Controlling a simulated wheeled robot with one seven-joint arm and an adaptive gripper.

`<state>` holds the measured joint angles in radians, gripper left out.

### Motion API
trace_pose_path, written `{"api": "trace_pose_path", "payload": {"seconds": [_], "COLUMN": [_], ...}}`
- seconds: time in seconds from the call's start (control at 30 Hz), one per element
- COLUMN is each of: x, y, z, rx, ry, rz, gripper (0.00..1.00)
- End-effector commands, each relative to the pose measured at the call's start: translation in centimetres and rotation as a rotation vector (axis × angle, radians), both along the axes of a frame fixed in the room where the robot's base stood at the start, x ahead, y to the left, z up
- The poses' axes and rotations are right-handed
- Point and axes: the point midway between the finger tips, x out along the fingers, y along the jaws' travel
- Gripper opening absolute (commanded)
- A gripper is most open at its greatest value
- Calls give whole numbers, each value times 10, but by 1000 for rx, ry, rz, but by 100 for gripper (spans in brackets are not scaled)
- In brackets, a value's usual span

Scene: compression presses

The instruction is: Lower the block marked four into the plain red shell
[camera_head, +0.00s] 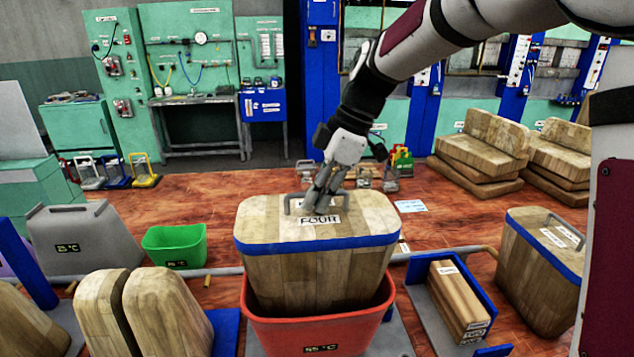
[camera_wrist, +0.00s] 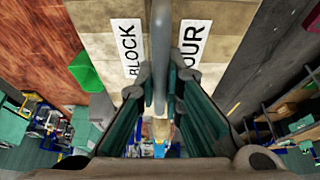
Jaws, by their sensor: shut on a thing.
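The block marked four (camera_head: 315,262) is a wooden block with a blue band and a "FOUR" label on top. It stands upright in the head view, its lower part inside the open top of the red shell (camera_head: 325,335). The shell carries a "55 °C" style label on its front. My gripper (camera_head: 318,205) is shut on the grey handle on top of the block. In the wrist view the fingers (camera_wrist: 160,95) close around the handle between the "BLOCK" and "OUR" labels. The block's bottom is hidden by the shell wall.
A green bin (camera_head: 174,247) and a grey shell (camera_head: 82,243) stand to the left. Wooden blocks (camera_head: 150,312) are at front left. A wooden block in a blue holder (camera_head: 458,300) and a blue-banded block (camera_head: 540,270) stand to the right. Stacked wooden pieces (camera_head: 483,150) lie behind.

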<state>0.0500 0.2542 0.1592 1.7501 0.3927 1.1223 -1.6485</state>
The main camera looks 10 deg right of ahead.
Motion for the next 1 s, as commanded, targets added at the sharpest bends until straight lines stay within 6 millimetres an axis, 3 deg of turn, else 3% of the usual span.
{"api": "trace_pose_path", "payload": {"seconds": [1.0], "x": [1], "y": [0], "z": [-100], "rx": [1], "ry": [-2], "rz": [-2], "gripper": [0]}}
